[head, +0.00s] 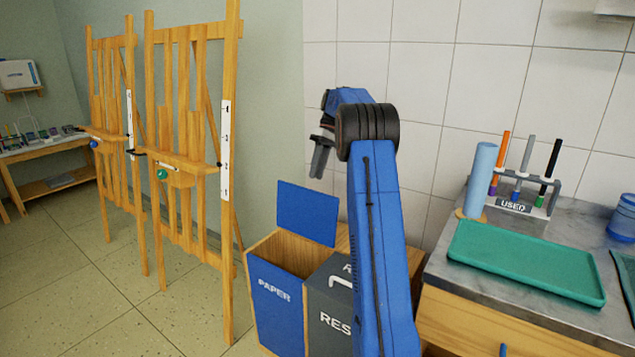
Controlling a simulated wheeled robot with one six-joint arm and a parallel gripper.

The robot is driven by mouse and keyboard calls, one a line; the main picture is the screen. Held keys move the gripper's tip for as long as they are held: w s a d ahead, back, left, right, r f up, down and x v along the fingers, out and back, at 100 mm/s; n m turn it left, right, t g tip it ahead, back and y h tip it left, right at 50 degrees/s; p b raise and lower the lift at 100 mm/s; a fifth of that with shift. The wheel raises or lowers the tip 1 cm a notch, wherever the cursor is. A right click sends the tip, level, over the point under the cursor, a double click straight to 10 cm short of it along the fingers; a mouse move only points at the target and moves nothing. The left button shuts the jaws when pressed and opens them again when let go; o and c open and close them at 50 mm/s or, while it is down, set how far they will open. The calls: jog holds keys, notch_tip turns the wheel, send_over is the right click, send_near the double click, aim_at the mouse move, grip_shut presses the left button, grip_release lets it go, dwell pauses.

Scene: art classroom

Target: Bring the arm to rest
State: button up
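My blue arm rises up the middle of the head view and bends at a black joint near the tiled wall. My gripper (320,158) shows as a small dark shape to the left of that joint, in the air above the bins. It is too small and too much turned away to tell whether it is open or shut. Nothing can be seen hanging from it.
A PAPER bin (277,303) with its blue lid raised and a grey bin (326,299) stand below my arm. Easels (187,150) stand left. A counter (450,290) at right holds a green tray (525,262), a marker rack (514,206) and a blue cylinder (480,180).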

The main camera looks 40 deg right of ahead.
jog(key=shift+r, duration=0.65)
jog(key=s+a+r+m+t+h, duration=0.15)
jog(key=s+a+r, duration=0.25)
jog(key=s+a, duration=0.7)
jog(key=s+a+r+m+t+h, duration=0.15)
jog(key=s+a+r, duration=0.25)
jog(key=s+a, duration=0.7)
jog(key=s+a+f+t, duration=0.1)
jog(key=s+a+f, duration=0.3)
jog(key=s, duration=0.3)
jog(key=s+a+f+t+h, duration=0.1)
jog(key=s+a+f, duration=0.2)
jog(key=s+f, duration=0.2)
jog(key=s+a+f+m+t, duration=0.1)
jog(key=s+a+f, duration=0.3)
jog(key=s, duration=0.7)
jog(key=shift+s+a+f+t+h, duration=0.3)
jog(key=shift+a+f+h, duration=0.1)
jog(key=shift+f, duration=0.1)
